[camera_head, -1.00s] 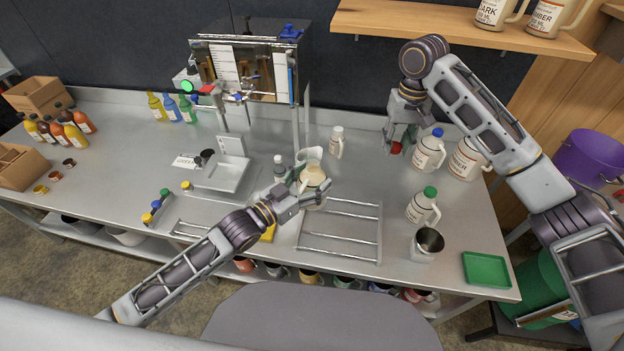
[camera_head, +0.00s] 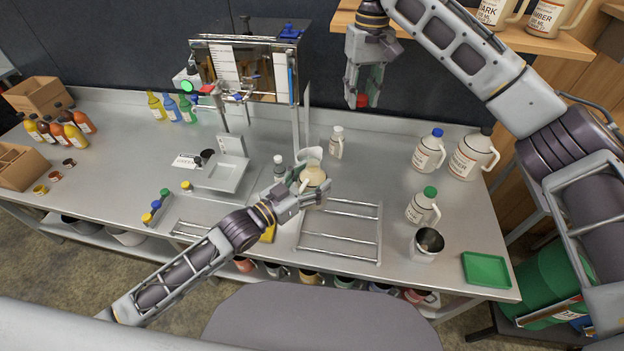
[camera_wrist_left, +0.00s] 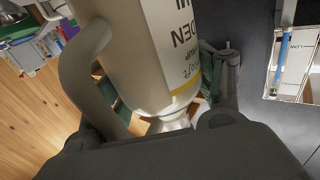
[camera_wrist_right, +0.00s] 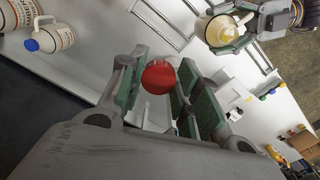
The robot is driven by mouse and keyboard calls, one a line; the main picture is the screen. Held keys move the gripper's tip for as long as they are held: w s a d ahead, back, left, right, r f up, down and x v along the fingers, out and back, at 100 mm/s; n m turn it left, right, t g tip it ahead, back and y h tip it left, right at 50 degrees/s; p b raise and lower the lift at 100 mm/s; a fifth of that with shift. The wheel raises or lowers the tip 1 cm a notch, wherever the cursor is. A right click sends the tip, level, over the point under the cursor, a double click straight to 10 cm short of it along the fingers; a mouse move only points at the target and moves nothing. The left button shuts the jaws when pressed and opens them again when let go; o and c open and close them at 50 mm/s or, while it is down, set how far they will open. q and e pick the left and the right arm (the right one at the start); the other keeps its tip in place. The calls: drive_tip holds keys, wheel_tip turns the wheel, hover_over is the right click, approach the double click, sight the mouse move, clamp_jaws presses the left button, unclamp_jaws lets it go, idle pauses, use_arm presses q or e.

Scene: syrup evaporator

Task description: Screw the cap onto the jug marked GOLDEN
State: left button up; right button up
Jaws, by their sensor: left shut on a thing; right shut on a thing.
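The jug marked GOLDEN (camera_head: 312,176) stands on the metal table, held by my left gripper (camera_head: 318,194), whose jaws are shut on it. In the left wrist view the jug (camera_wrist_left: 160,50) fills the middle, with part of its label readable. It also shows in the right wrist view (camera_wrist_right: 222,28), with its mouth uncapped. A red cap (camera_wrist_right: 158,77) is between the fingers of my right gripper (camera_wrist_right: 160,85), which is shut on it. In the head view the red cap (camera_head: 362,101) hangs at the fingertips, above the back of the table, right of the jug and apart from it.
A blue-capped jug (camera_head: 429,151), a large dark-capped jug (camera_head: 473,154) and a green-capped jug (camera_head: 423,206) stand to the right. A small white bottle (camera_head: 337,142) is behind the GOLDEN jug. A wire rack (camera_head: 340,230) lies in front. The wooden shelf (camera_head: 440,28) is at the upper right.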

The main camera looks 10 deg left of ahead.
use_arm(q)
drive_tip(key=shift+r, duration=0.1)
use_arm(e)
drive_tip(key=s+a+r+n, duration=0.2)
drive_tip(key=s+a, duration=0.2)
drive_tip(key=a, duration=0.4)
drive_tip(key=s+f, duration=0.1)
drive_tip(key=f, duration=0.1)
drive_tip(key=s+a+f+m, duration=0.1)
drive_tip(key=f, duration=0.2)
drive_tip(key=s+a+f+m, duration=0.1)
drive_tip(key=s+f, duration=0.1)
drive_tip(key=shift+f, duration=0.15)
drive_tip(key=shift+s+m, duration=0.9)
drive_tip(key=shift+m, duration=0.6)
drive_tip(key=shift+f, duration=0.25)
